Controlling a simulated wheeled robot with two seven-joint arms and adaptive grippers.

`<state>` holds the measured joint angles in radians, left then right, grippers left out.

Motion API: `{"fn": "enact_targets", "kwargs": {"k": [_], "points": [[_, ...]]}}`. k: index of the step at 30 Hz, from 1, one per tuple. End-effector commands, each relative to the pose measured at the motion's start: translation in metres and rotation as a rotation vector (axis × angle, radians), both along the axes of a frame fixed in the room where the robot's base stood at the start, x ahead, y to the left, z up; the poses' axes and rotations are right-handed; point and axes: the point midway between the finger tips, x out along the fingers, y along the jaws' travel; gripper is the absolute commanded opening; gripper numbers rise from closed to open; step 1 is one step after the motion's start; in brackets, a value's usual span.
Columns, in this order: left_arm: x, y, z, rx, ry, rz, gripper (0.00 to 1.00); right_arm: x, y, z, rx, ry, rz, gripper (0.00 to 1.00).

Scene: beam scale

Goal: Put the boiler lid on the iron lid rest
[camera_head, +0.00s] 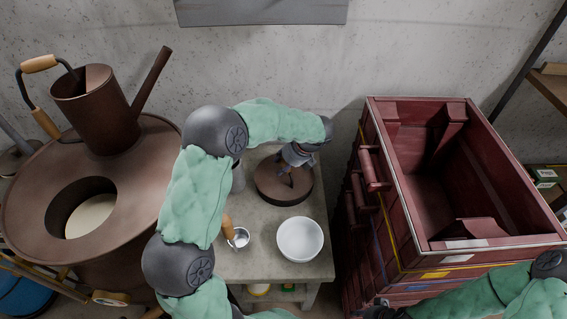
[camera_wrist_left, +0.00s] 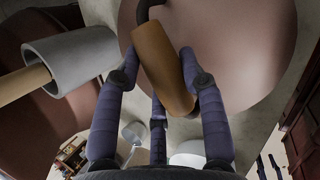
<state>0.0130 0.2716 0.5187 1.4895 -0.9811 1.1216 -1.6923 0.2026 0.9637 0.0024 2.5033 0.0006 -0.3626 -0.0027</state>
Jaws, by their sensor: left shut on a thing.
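The boiler lid is a thick brown disc (camera_head: 270,187) at the back of the small grey table. In the left wrist view its broad brown face (camera_wrist_left: 255,40) fills the upper right, with a wooden handle (camera_wrist_left: 160,62) on a dark bent bar. My left gripper (camera_head: 293,162) is over the lid; in the left wrist view its fingers are shut on the wooden handle. I cannot tell whether the lid touches anything below; no iron lid rest shows clearly. The brown boiler (camera_head: 135,210) at left has an open round hole with a pale inside.
A white bowl (camera_head: 300,240) and a small metal ladle (camera_head: 238,238) stand on the table's front half (camera_head: 262,265). A grey cup (camera_wrist_left: 75,60) with a wooden handle is beside the lid. A maroon crate (camera_head: 385,215) stands to the right. A concrete wall (camera_head: 400,55) is behind.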

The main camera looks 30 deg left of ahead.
Motion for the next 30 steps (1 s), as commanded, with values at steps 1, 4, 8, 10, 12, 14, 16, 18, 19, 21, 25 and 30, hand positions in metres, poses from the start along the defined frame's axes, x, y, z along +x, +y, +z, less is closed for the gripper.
{"fn": "enact_targets", "kwargs": {"k": [1, 4, 8, 10, 12, 14, 16, 18, 19, 21, 25, 30], "points": [[0.000, 0.000, 0.000, 0.001, -0.001, 0.001, 0.00, 0.000, 0.000, 0.000, 0.000, 0.000, 0.000, 0.40], [0.000, 0.000, -0.003, 0.001, -0.001, 0.001, 0.00, 0.000, 0.000, 0.001, 0.000, 0.000, 0.000, 0.40], [0.000, 0.000, -0.006, 0.001, -0.001, 0.000, 0.00, 0.000, 0.000, 0.001, 0.000, 0.000, 0.000, 0.40], [0.000, 0.000, -0.007, 0.000, 0.000, -0.001, 0.60, 0.000, 0.000, 0.001, 0.000, 0.000, 0.000, 0.40], [0.000, 0.000, -0.007, 0.000, 0.000, -0.001, 0.64, 0.000, 0.000, 0.001, 0.000, 0.000, 0.000, 0.40], [0.000, 0.000, -0.007, 0.000, 0.000, -0.001, 0.64, 0.000, 0.000, 0.001, 0.000, 0.000, 0.000, 0.40], [0.000, 0.000, -0.007, 0.000, 0.000, -0.001, 0.64, 0.000, 0.000, 0.001, 0.000, 0.000, 0.000, 0.40], [0.000, 0.000, -0.006, 0.000, 0.000, -0.001, 0.64, 0.000, 0.000, 0.001, 0.000, 0.000, 0.000, 0.40], [0.000, 0.000, -0.006, 0.000, 0.000, -0.001, 0.64, 0.000, 0.000, 0.001, 0.000, 0.000, 0.000, 0.40], [0.000, 0.000, -0.005, 0.000, 0.000, 0.000, 0.64, 0.000, 0.000, 0.000, 0.000, 0.000, 0.000, 0.40], [0.001, 0.000, 0.004, 0.000, -0.004, 0.000, 0.64, 0.000, 0.000, -0.001, 0.000, 0.000, 0.000, 0.40], [0.001, -0.014, 0.033, 0.000, -0.002, -0.003, 0.64, 0.000, 0.000, 0.011, 0.000, 0.000, 0.000, 0.40]]}}
